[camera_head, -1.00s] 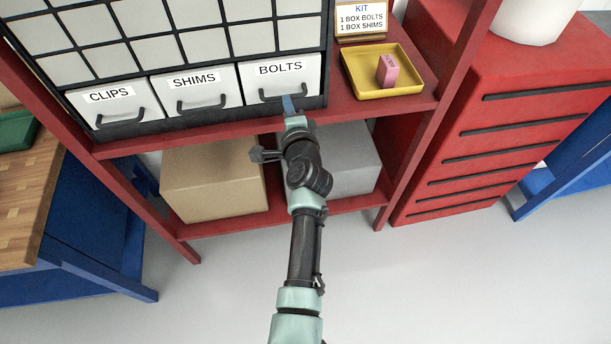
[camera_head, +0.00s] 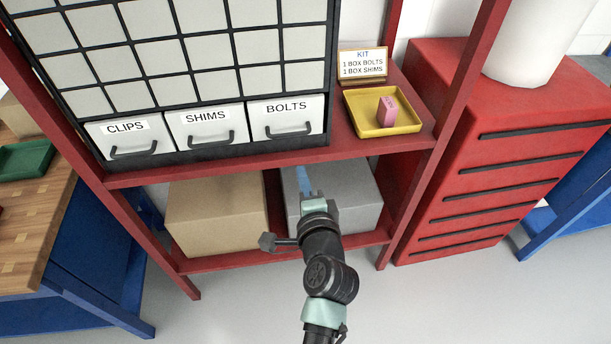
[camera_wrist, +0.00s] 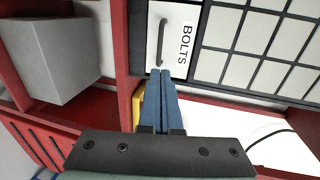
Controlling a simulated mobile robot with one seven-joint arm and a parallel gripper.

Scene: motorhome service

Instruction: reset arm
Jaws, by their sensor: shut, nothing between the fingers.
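My gripper (camera_head: 305,180) is in front of the lower shelf level of the red rack, below the BOLTS drawer, and its fingers are held together with nothing between them. In the wrist view its blue fingers (camera_wrist: 161,100) lie side by side, pointing towards the drawer unit. The BOLTS drawer (camera_head: 287,120) is shut, as are the SHIMS drawer (camera_head: 206,131) and the CLIPS drawer (camera_head: 128,140). The BOLTS drawer also shows in the wrist view (camera_wrist: 172,38).
A yellow tray (camera_head: 361,125) holding a pink box (camera_head: 387,112) stands on the shelf beside a KIT sign (camera_head: 362,64). A cardboard box (camera_head: 215,215) and a grey box (camera_head: 352,200) sit below. A red cabinet (camera_head: 490,150) stands right; a wooden-topped bench (camera_head: 35,235) stands left.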

